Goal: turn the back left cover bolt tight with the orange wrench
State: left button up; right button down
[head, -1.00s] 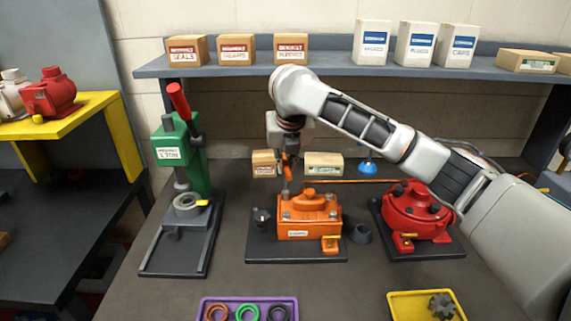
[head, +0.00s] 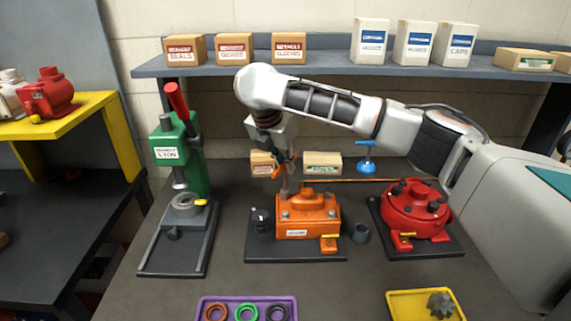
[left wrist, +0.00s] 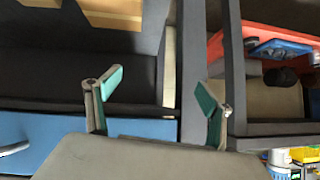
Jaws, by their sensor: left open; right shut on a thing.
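The orange motor (head: 308,228) stands on a dark base plate in the middle of the bench in the head view. Grey bolts show at the front corners of its cover. The back left cover bolt is hidden or too small to tell under the tool. My right gripper (head: 283,160) is above the motor's back left corner, shut on the orange wrench (head: 279,171). The wrench's grey lower part reaches down to that corner; whether it touches the bolt I cannot tell. My left gripper (left wrist: 160,92) is open and empty in the left wrist view, away from the motor.
A green press (head: 193,160) stands to the left and a red motor (head: 415,212) to the right. A purple tray (head: 290,300) and a yellow tray (head: 400,308) lie at the front. A shelf (head: 330,64) with boxes spans the back.

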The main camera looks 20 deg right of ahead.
jog(key=shift+r, duration=0.95)
jog(key=shift+r, duration=2.5)
